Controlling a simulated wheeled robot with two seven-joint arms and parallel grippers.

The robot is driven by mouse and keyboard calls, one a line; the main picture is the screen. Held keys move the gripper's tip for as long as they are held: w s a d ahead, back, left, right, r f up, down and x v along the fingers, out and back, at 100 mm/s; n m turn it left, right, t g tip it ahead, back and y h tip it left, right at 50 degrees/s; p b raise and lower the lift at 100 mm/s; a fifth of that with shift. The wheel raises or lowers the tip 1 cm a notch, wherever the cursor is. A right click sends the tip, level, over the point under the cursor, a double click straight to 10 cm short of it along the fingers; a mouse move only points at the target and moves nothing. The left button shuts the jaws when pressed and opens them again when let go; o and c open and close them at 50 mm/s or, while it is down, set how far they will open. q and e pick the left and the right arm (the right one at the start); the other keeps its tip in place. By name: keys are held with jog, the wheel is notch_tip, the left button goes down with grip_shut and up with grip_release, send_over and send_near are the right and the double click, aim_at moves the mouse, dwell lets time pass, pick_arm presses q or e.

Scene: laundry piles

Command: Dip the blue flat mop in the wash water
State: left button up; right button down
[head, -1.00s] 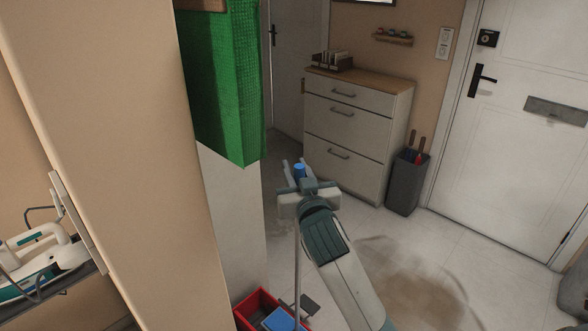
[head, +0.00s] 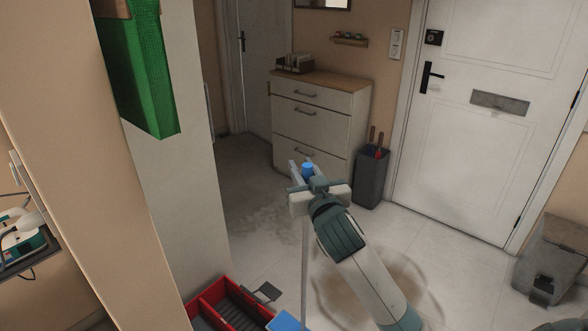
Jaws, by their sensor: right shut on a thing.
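My right gripper (head: 306,178) is in the middle of the head view, its fingers closed around the blue top of the mop's handle (head: 308,169). The thin grey pole hangs down from it, roughly upright. The blue flat mop head (head: 287,321) shows at the bottom edge, partly cut off. It is at the right side of the red bucket (head: 199,304); I cannot tell whether it is above the rim or beside it. The bucket has a divider and a dark ribbed part inside. I cannot make out the wash water. My left gripper is out of view.
A wall end with a green hanging cloth (head: 140,75) stands close on the left. A pale cabinet (head: 318,115), a grey bin (head: 372,178) and a white door (head: 490,60) are behind. A brown stain marks the tiled floor. A grey pedal bin (head: 553,260) stands right.

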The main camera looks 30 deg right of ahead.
jog(key=s+a+f+n+y, duration=0.1)
jog(key=s+a+f, duration=0.3)
jog(key=a, duration=0.4)
jog(key=s+a+f+n+y, duration=0.2)
jog(key=s+a+f, duration=0.3)
jog(key=a, duration=0.4)
jog(key=shift+s+t+y, duration=0.3)
jog(key=shift+s+y, duration=0.05)
jog(key=shift+y, duration=0.45)
jog(key=shift+a, duration=0.1)
jog(key=shift+r, duration=0.1)
